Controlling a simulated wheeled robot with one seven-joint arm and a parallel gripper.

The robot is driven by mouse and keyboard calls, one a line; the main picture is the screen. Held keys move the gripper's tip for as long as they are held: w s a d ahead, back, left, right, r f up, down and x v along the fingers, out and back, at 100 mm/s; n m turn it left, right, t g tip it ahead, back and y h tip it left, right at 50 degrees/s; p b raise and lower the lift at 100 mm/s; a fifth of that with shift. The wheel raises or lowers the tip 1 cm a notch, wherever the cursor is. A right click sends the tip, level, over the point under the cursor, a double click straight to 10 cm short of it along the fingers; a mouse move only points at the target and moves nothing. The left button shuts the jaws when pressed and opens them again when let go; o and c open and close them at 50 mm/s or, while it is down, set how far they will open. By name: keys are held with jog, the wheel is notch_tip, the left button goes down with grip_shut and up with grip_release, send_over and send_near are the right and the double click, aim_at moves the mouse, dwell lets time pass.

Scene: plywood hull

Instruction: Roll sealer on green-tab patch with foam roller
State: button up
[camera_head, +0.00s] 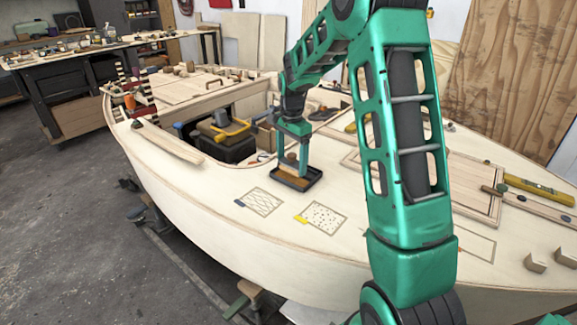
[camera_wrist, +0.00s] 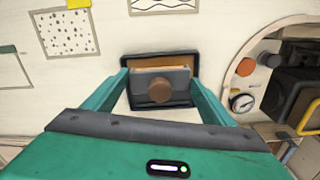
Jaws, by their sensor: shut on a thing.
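My gripper (camera_head: 291,152) points down over a black tray (camera_head: 312,180) on the deck and is shut on the foam roller (camera_wrist: 178,76). In the wrist view the roller shows a grey body, a round brown knob and a tan edge, between my fingers (camera_wrist: 160,92). It sits in or just over the tray (camera_wrist: 128,60); I cannot tell if it touches the bottom. The green-tab patch (camera_wrist: 12,70) is a plain outlined square at the left edge of the wrist view, partly cut off.
An open hatch with a black toolbox (camera_head: 228,148) is behind left. Small wood blocks (camera_head: 537,261) and a yellow level (camera_head: 538,190) lie right.

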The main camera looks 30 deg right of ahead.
aim_at(291, 154)
jog(key=shift+r, duration=2.8)
jog(key=shift+a, duration=0.1)
